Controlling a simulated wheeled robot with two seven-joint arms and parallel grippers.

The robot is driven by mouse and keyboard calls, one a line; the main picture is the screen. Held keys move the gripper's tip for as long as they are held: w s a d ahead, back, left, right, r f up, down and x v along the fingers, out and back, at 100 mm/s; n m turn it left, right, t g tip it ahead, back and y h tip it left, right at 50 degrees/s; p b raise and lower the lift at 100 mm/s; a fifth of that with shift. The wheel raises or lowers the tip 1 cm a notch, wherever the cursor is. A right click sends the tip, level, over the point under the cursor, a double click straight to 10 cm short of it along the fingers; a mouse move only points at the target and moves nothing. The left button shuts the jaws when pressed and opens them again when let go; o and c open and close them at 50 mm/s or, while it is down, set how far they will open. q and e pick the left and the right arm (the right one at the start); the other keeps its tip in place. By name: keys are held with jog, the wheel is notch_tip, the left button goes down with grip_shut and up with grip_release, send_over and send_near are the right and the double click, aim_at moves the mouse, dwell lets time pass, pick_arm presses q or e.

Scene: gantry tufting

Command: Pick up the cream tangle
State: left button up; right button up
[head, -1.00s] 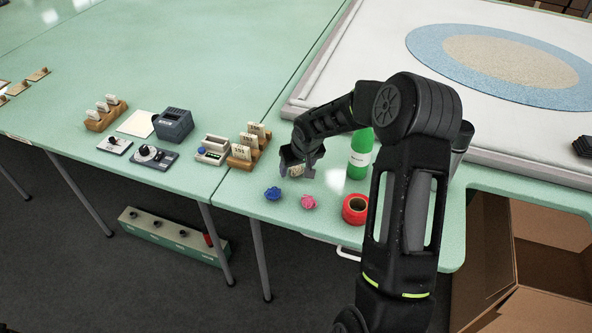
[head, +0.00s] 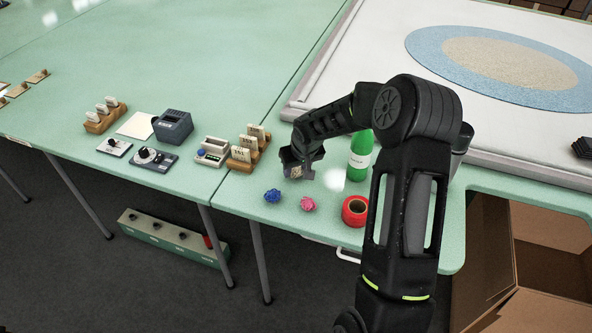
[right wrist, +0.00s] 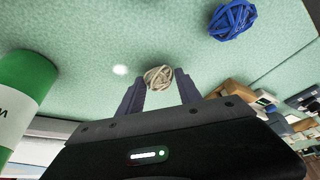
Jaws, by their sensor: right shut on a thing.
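The cream tangle (right wrist: 159,78) is a small ball of pale yarn. In the right wrist view it sits between the two fingertips of my right gripper (right wrist: 160,88), which is shut on it. In the head view the tangle (head: 296,171) shows only in part between the dark fingers of the right gripper (head: 298,172), close over the green table. I cannot tell whether it touches the table. My left gripper is in neither view.
A blue tangle (head: 272,196) and a pink tangle (head: 307,204) lie nearer the table's front edge. A red tape roll (head: 355,211) and a green bottle (head: 360,158) stand to the right. A wooden card holder (head: 243,155) is to the left. An open cardboard box (head: 552,260) is at lower right.

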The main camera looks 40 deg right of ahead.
aim_at(296, 169)
notch_tip(296, 169, up, 10)
jog(key=b, duration=0.1)
jog(key=shift+f, duration=0.1)
dwell(0.7)
